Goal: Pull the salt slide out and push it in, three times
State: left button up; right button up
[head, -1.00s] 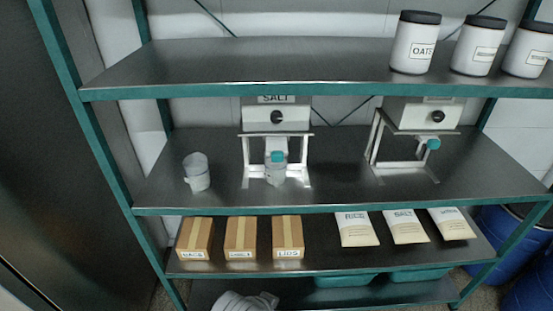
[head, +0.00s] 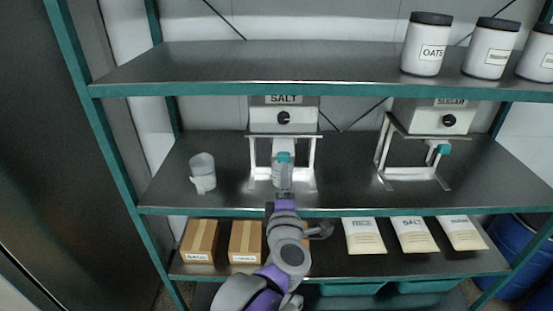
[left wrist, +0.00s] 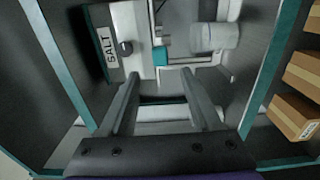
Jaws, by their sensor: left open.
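The salt dispenser (head: 284,118) is a grey-white box with a black knob and a SALT label, on a white stand on the middle shelf. Its salt slide (head: 283,157) shows a teal end below the box and looks pushed in or nearly so; how far is hard to tell. In the left wrist view the teal slide (left wrist: 160,55) is ahead of the fingertips. My left gripper (head: 285,170) is in front of the slide. In the left wrist view its fingers (left wrist: 163,80) are apart, with nothing between them.
A second dispenser (head: 432,118) stands to the right. A loose cup (head: 202,174) stands left of the salt stand. The upper shelf edge (head: 330,90) overhangs; the middle shelf edge (head: 390,211) lies beneath my arm. Boxes (head: 199,241) and bags (head: 365,236) fill the lower shelf.

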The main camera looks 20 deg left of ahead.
aim_at(284, 160)
pick_arm(q)
jog(key=x, duration=0.9)
jog(key=shift+w+p, duration=0.35)
jog(key=shift+w, duration=0.05)
grip_shut()
dwell(0.9)
